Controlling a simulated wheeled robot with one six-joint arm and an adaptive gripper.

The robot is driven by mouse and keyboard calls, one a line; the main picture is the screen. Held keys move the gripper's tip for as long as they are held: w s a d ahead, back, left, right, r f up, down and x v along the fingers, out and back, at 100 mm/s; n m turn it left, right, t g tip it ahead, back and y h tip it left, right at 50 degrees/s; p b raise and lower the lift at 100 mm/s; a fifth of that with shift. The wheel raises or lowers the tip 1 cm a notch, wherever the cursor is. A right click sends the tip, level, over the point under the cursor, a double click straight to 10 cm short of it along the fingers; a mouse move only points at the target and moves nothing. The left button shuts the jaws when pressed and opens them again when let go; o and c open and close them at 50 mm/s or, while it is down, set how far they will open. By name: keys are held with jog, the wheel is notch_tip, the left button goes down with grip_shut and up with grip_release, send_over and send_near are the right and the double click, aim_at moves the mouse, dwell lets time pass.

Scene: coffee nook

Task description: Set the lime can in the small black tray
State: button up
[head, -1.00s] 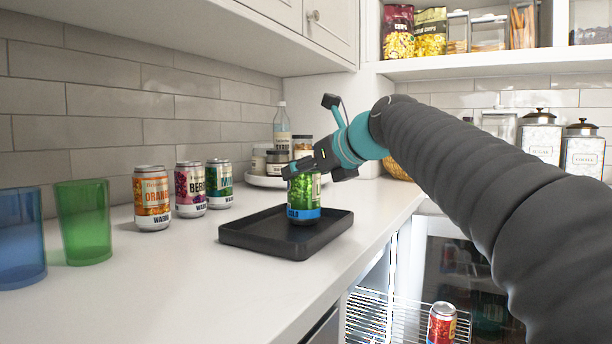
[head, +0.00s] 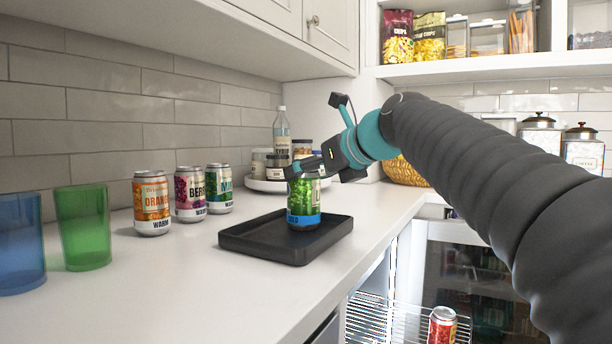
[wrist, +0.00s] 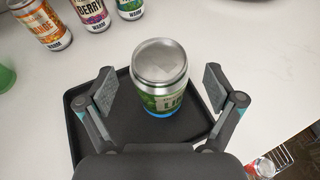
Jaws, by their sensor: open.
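The lime can (head: 303,206), green with a blue lower band, stands upright in the small black tray (head: 252,243) on the counter. In the wrist view the can (wrist: 160,88) shows its silver lid, with the tray (wrist: 85,140) under and around it. My gripper (head: 312,168) is at the can's upper part. In the wrist view my gripper (wrist: 167,95) is open, one finger on each side of the can with a gap to both. In the head view the gripper covers part of the can's top.
Orange (head: 151,203), berry (head: 190,194) and mint-coloured (head: 219,188) cans stand left of the tray by the wall. Green (head: 84,228) and blue (head: 20,243) cups are further left. A round tray of jars (head: 262,184) is behind. The counter's front edge runs close on the right.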

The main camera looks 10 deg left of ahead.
jog(key=v, duration=1)
jog(key=s+d+f+n+g+h, duration=0.1)
jog(key=s+d+f+n+h, duration=0.2)
jog(key=f, duration=1)
jog(key=s+d+f+n+g+h, duration=0.1)
jog(key=s+d+f+n+h, duration=0.2)
jog(key=s+d+f+n, duration=0.7)
jog(key=s+d+f+n+g+h, duration=0.1)
jog(key=s+d+f+n+h, duration=0.3)
jog(key=f, duration=1.4)
jog(key=s+d+n, duration=0.3)
jog(key=s+n, duration=0.3)
jog(key=n, duration=0.3)
jog(key=shift+f, duration=0.2)
